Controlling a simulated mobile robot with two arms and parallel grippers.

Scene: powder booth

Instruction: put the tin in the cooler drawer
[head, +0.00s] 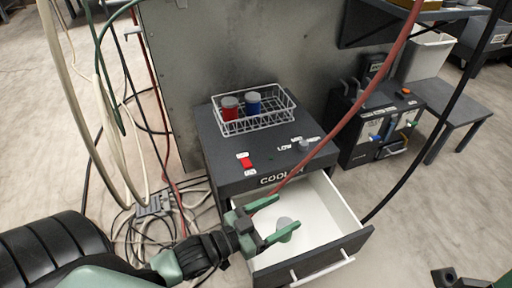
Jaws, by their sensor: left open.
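The cooler (222,155) is a dark grey cabinet with its drawer (341,211) pulled open; the inside is white. A small grey tin (284,224) shows inside the drawer and seems to stand on its floor, partly hidden by a finger of my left gripper. My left gripper (283,216) is open over the left part of the drawer, its green fingers around or just above the tin; I cannot tell if they touch it. Part of what looks like my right gripper (445,278) shows at the lower right corner; its jaws are not clear.
A red hose (372,86) and a black cable (440,123) cross in front. Cables lie on the floor left. A black unit (360,150) stands right.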

